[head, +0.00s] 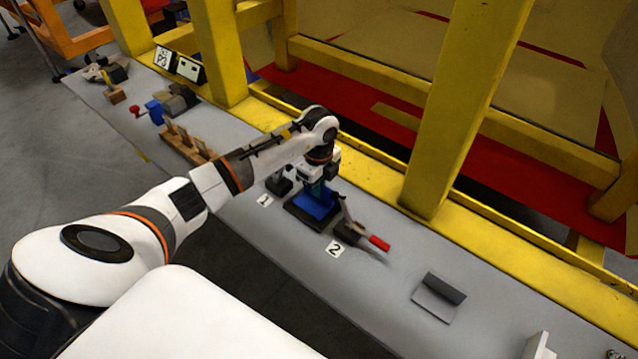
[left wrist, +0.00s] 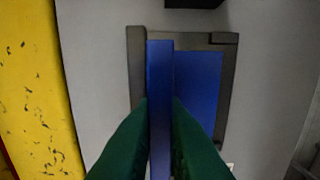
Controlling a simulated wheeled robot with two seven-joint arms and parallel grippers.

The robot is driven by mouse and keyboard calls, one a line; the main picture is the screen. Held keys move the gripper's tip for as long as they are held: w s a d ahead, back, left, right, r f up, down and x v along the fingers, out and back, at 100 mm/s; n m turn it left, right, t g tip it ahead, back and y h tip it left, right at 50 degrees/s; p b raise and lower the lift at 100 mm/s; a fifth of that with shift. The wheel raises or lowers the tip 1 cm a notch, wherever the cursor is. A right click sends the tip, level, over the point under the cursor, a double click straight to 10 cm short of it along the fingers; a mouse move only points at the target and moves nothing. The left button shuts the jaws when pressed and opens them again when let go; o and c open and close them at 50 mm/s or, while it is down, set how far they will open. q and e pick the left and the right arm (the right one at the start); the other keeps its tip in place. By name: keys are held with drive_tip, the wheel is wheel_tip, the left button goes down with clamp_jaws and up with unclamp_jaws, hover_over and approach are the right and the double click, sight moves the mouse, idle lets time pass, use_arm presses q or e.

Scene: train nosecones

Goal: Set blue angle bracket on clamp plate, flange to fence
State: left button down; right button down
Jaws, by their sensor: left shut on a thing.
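The blue angle bracket (head: 316,204) is at the dark clamp plate (head: 296,217), beside label 2. My left gripper (head: 318,184) points down from above and is shut on the bracket. In the left wrist view the green fingers of my left gripper (left wrist: 160,103) pinch the upright flange of the blue bracket (left wrist: 197,85). Its flat leg extends right over the clamp plate (left wrist: 232,65). The flange runs alongside the plate's dark left bar (left wrist: 137,70), close to it. I cannot tell whether they touch, or whether the bracket rests fully on the plate. My right gripper is not in view.
A toggle clamp with a red handle (head: 379,243) stands right of the plate. A grey angle bracket (head: 438,297) lies farther right on the grey bench (head: 390,285). Yellow frame posts (head: 455,110) rise behind. A wooden rack (head: 188,143) stands left. Free bench lies between clamp and grey bracket.

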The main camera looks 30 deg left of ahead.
use_arm(q)
drive_tip(key=shift+f, duration=0.1)
drive_tip(key=c, duration=1.5)
unclamp_jaws()
drive_tip(key=shift+r, duration=0.45)
wheel_tip(320, 180, up, 11)
drive_tip(key=b, duration=0.2)
drive_tip(key=shift+r+b, duration=0.2)
drive_tip(key=shift+b, duration=0.15)
